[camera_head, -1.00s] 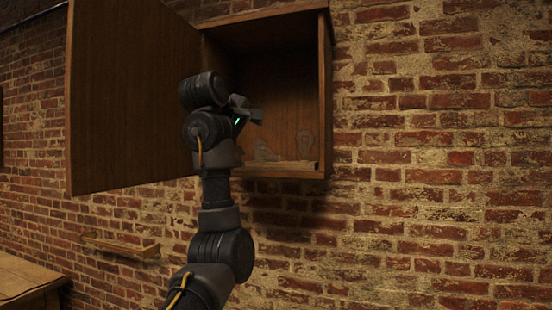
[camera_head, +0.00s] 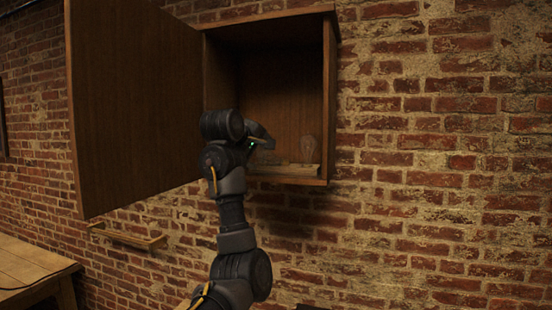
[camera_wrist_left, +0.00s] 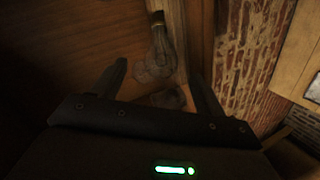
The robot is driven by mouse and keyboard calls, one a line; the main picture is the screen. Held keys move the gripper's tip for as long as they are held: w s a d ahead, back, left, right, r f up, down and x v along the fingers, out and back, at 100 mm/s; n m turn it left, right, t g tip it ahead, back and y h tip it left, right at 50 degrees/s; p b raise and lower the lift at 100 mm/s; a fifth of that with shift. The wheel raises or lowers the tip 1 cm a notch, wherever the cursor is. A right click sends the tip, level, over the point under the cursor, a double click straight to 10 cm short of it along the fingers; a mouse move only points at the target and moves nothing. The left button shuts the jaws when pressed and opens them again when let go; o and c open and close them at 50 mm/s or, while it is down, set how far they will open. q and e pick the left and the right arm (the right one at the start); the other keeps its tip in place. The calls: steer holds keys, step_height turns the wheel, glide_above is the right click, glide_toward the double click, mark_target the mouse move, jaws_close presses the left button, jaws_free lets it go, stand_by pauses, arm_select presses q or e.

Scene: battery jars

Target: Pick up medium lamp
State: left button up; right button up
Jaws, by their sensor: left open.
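A clear glass lamp (camera_head: 308,149) stands on the cabinet floor near the right wall in the head view. In the left wrist view, a glass lamp with a pale base (camera_wrist_left: 156,55) and a second, darker glass shape (camera_wrist_left: 169,98) show between and beyond the fingers. I cannot tell which is the medium lamp. My left gripper (camera_head: 266,141) is at the cabinet opening, left of the standing lamp. In the wrist view its fingers (camera_wrist_left: 160,88) are spread and hold nothing. My right gripper is not in view.
The open wooden cabinet (camera_head: 329,100) hangs on a brick wall. Its door (camera_head: 130,100) is swung wide to the left. A small wooden shelf (camera_head: 128,236) is below the door, and a wooden table (camera_head: 30,272) is at lower left.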

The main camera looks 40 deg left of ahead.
mark_target(263, 156)
arm_select(q)
steer(key=p+x, duration=0.2)
steer(key=x, duration=0.1)
steer(key=shift+w+a+p, duration=0.1)
steer(key=shift+a+p, duration=0.15)
steer(key=shift+p, duration=0.05)
steer(key=shift+w+a+f, duration=0.1)
steer(key=shift+w+f, duration=0.25)
steer(key=c, duration=1.2)
